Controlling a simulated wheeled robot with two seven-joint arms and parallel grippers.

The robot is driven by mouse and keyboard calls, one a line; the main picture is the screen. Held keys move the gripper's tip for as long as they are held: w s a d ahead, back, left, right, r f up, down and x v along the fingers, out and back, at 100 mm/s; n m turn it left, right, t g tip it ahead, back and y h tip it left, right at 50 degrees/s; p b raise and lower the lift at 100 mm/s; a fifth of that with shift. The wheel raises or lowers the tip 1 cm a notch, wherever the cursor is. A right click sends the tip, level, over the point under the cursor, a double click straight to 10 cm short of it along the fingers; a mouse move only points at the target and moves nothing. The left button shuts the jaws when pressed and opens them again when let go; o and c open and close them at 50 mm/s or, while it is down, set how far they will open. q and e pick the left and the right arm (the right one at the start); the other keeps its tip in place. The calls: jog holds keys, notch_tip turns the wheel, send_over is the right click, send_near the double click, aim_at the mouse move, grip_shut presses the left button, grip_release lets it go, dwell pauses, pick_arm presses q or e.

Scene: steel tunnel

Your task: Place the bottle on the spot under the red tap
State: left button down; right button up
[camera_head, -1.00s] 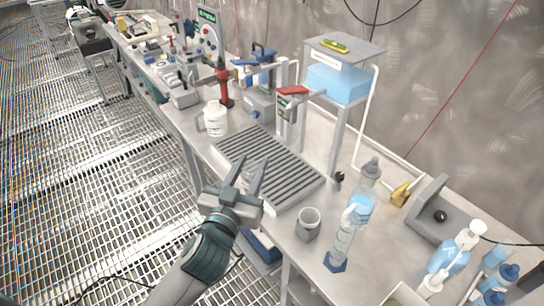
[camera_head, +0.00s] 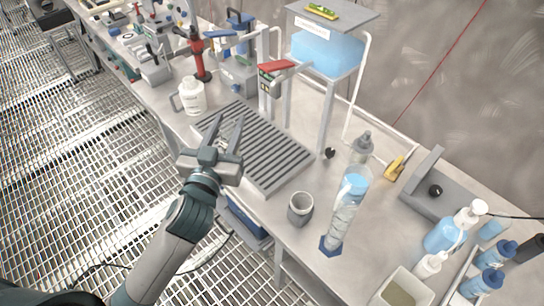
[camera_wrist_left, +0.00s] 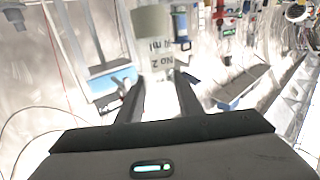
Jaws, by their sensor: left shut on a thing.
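My left gripper (camera_head: 228,124) is over the left part of the grooved grey drain tray (camera_head: 275,175). It is shut on a clear bottle (camera_head: 222,143), which is see-through and hard to make out in the head view. In the left wrist view the bottle (camera_wrist_left: 158,35) shows a label reading "No 2" beyond the fingertips (camera_wrist_left: 160,88). The red tap (camera_head: 277,66) sticks out from a post behind the tray, to the right of my gripper. The exact spot under it cannot be made out. My right gripper is out of view.
A blue tap (camera_head: 222,36) stands further back. A white jug (camera_head: 191,96) is left of the tray. A grey cup (camera_head: 300,208) and a tall clear cylinder (camera_head: 342,215) stand to the right. A blue water tank (camera_head: 327,50) sits on a stand behind.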

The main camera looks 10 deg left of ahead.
pick_arm(q)
jog(key=shift+w+d+r, duration=0.1)
jog(key=shift+w+d, duration=0.1)
jog(key=shift+w, duration=0.1)
jog(key=w+d+m+h+p, duration=0.1)
jog(key=w+d+h+p, duration=0.1)
jog(key=w+d+p, duration=0.3)
jog(key=w+d+f+m+h+p, duration=0.1)
jog(key=w+d+p, duration=0.5)
jog(key=d, duration=0.8)
jog(key=shift+w+d+f+m+h, duration=0.2)
jog(key=shift+d+m+h, duration=0.1)
jog(key=shift+h, duration=0.2)
jog(key=shift+f, duration=0.15)
